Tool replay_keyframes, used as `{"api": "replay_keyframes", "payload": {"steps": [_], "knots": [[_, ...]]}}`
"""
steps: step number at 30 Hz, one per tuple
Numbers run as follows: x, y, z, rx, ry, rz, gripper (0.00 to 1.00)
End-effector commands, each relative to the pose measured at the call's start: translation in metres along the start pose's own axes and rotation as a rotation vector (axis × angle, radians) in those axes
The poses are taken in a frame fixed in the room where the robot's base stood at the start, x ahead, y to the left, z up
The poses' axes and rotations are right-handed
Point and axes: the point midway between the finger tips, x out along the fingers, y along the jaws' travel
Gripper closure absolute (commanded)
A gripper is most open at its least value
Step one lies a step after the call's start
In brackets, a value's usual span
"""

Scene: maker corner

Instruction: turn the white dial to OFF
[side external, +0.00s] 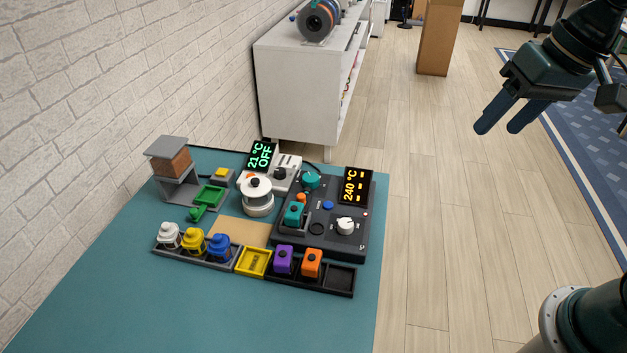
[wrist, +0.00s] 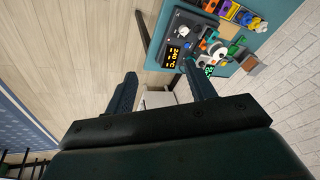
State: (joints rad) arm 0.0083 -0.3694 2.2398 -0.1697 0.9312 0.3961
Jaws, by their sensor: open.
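The white dial (side external: 345,226) sits on the front right part of a dark control panel (side external: 332,247) on the teal table. It also shows small in the wrist view (wrist: 184,31). Its pointer setting is too small to read. An orange display (side external: 355,186) at the panel's back corner reads 240 °C with short bars below. My gripper (side external: 506,130) is open and empty, high up at the right, well away from the panel. In the wrist view its two fingers (wrist: 158,82) are apart with nothing between them.
A green display (side external: 261,155) reads 21 °C OFF beside a white unit (side external: 286,170). A white spool (side external: 257,196), a teal lever (side external: 294,213) and a row of coloured pieces (side external: 193,240) crowd the table. The table's front (side external: 200,310) is bare.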

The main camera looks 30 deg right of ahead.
Motion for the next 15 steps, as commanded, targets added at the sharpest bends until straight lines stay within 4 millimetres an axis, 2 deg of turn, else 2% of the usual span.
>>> {"api": "replay_keyframes", "payload": {"steps": [3,15], "knots": [[0.011,-0.010,-0.019,0.066,-0.047,-0.008,0.45],[0.061,-0.039,-0.073,0.286,-0.197,-0.016,0.45]]}}
